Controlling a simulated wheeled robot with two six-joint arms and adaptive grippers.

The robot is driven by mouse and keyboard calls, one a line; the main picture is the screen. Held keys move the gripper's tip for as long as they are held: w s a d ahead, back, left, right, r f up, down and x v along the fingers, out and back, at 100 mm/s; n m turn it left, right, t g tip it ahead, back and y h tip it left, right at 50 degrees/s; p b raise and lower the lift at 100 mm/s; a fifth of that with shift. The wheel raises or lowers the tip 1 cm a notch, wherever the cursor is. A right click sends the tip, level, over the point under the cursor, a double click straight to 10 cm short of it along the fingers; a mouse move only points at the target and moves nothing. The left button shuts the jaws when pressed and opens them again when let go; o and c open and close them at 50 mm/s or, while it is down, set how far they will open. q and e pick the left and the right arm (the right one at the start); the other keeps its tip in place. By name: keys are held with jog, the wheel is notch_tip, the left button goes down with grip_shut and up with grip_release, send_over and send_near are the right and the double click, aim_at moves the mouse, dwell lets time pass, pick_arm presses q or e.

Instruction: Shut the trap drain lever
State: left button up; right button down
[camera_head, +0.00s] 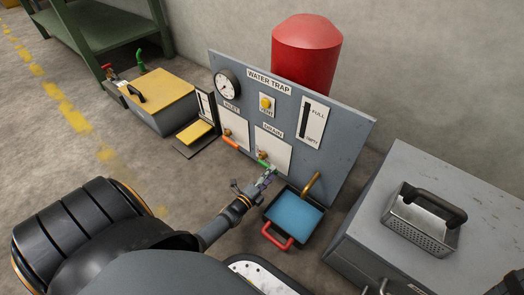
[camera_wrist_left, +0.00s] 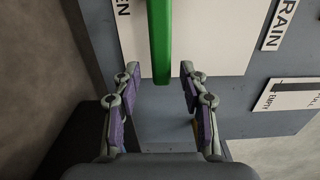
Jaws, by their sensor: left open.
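The trap drain lever has a green handle (camera_head: 265,165) on the white plate under the DRAIN label of the water trap panel (camera_head: 340,140). A brass valve body shows at its upper left end. My left gripper (camera_head: 268,178) is open just in front of the lever's lower right end. In the left wrist view the green handle (camera_wrist_left: 160,45) comes down from the top edge. Part of the word on the plate is cut off.
An orange inlet lever (camera_head: 230,143) sits left of the drain lever. A blue-filled tray (camera_head: 268,212) with a red handle stands below a brass spout (camera_head: 311,185). A grey box (camera_head: 350,235) with a grater-like item (camera_head: 422,220) stands at the right.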

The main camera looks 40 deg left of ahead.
pick_arm(q)
jog(key=s, duration=0.9)
jog(key=shift+s+a, duration=0.2)
jog(key=shift+a, duration=0.15)
